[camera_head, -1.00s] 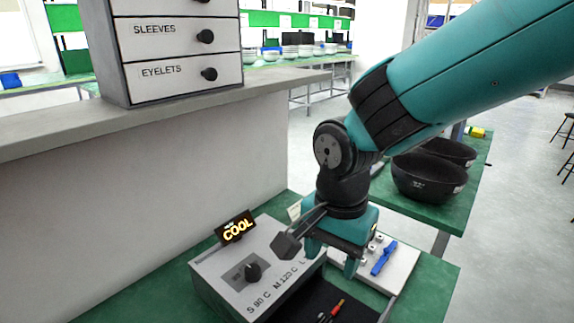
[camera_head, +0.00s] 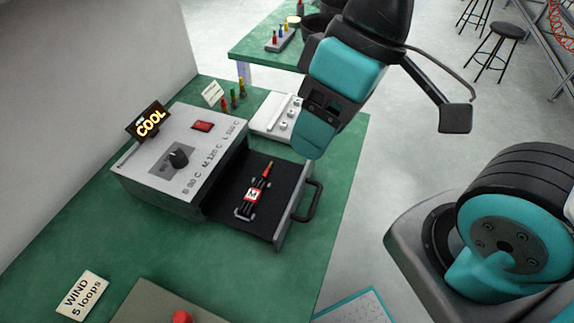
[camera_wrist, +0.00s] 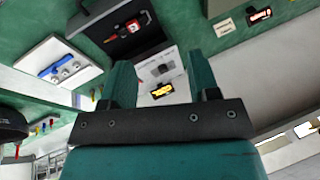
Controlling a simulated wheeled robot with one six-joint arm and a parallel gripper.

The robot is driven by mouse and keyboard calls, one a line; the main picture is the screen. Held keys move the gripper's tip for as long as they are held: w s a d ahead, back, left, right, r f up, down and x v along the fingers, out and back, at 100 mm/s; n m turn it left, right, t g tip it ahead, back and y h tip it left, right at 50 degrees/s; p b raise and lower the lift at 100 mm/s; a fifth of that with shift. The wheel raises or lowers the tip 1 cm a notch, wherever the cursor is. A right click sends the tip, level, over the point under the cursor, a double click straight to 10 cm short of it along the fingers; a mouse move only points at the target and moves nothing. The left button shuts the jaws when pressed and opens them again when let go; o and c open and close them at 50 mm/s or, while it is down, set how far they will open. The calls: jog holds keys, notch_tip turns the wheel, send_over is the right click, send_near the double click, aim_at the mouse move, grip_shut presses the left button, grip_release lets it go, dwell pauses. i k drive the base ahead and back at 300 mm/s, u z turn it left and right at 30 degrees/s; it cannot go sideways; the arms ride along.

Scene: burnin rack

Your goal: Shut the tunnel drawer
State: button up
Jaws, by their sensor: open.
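The tunnel drawer (camera_head: 225,205) is pulled out of the right side of the grey tunnel box (camera_head: 150,180), with a dark handle (camera_head: 312,200) on its outer end. A small fixture with red parts (camera_head: 252,195) lies inside the drawer. My gripper (camera_head: 308,145) is open and empty. In the head view it appears above and beyond the handle, apart from it. In the wrist view, my gripper (camera_wrist: 162,75) shows two spread teal fingers, with the box (camera_wrist: 173,62) between them and the drawer (camera_wrist: 98,38) at upper left.
A lit COOL sign (camera_head: 149,121) stands on the box's back edge. A white tray (camera_head: 268,125) sits behind the drawer. A WIND card (camera_head: 82,295) lies at front left. Open floor (camera_head: 355,215) lies right of the green bench (camera_head: 85,240).

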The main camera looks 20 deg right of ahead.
aim_at(270, 220)
jog(key=u, duration=0.95)
jog(key=k, duration=0.8)
jog(key=z, duration=1.2)
